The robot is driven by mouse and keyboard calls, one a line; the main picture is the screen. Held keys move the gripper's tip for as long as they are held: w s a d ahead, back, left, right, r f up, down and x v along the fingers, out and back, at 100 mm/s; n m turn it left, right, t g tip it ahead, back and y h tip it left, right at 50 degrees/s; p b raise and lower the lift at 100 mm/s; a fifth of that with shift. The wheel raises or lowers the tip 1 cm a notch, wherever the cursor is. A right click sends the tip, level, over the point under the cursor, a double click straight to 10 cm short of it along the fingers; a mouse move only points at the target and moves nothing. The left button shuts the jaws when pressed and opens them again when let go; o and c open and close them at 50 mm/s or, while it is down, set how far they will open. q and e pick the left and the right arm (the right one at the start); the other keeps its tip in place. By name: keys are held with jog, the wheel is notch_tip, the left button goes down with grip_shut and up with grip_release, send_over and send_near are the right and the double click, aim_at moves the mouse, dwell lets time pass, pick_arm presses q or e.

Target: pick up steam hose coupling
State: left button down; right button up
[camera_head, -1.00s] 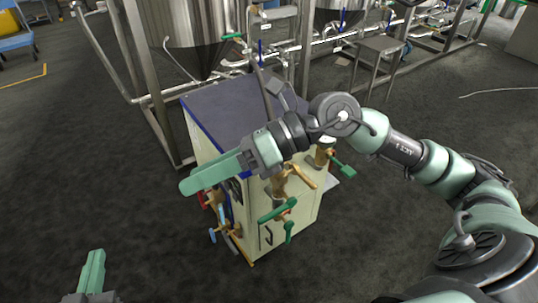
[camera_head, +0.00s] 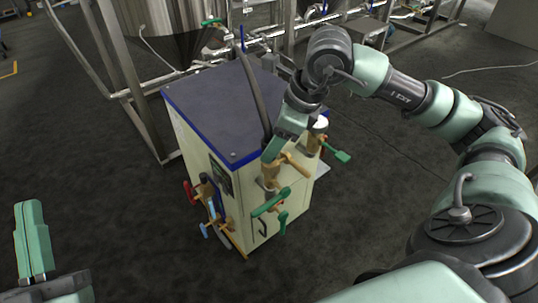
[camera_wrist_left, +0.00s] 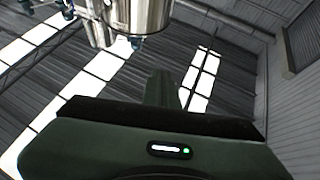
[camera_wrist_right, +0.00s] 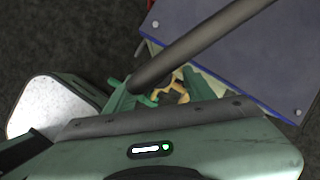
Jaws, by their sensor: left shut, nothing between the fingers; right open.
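A dark hose (camera_head: 256,95) runs down the front right side of the blue-topped steam cabinet (camera_head: 215,105) toward brass fittings (camera_head: 270,181). The coupling at its lower end is hard to make out, partly hidden by my right gripper (camera_head: 276,152). That gripper is open and points down above the brass fittings. In the right wrist view the hose (camera_wrist_right: 205,42) crosses over the gap between the fingers, and brass parts (camera_wrist_right: 172,92) show behind it. I cannot tell whether the fingers touch anything. My left gripper (camera_head: 31,214) is shut and empty, at the far left, away from the cabinet.
Green-handled valves (camera_head: 270,202) and a red-handled valve (camera_head: 190,193) stick out from the cabinet. Another green handle (camera_head: 341,155) is at its right. Steel tanks (camera_head: 160,30) and pipes stand behind. The dark floor left of the cabinet is clear.

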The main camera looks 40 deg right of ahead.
aim_at(272, 165)
jog(key=shift+x, duration=1.3)
pick_arm(q)
jog(key=s+r+t, duration=0.1)
jog(key=s+r+t+h, duration=0.1)
jog(key=r, duration=0.1)
jog(key=shift+s+a, duration=0.1)
jog(key=shift+s, duration=0.1)
pick_arm(e)
grip_shut()
pick_arm(q)
jog(key=shift+y, duration=0.3)
pick_arm(e)
jog(key=shift+r, duration=0.1)
